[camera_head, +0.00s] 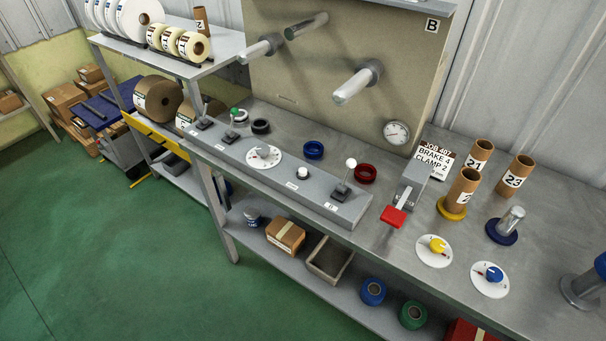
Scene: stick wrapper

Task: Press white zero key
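A small round white key (302,173) stands up from the long grey control panel (262,180) along the front of the bench. A small label sits on the panel near it, too small to read, so I cannot confirm a zero marking. The key lies between a white dial with a grey knob (263,155) on its left and a lever with a white ball top (350,164) on its right. Nothing covers the key. Neither of my grippers shows in this view.
Two more levers stand at the panel's left end, one green-topped (234,112). Metal rods (357,84) jut from the back board.

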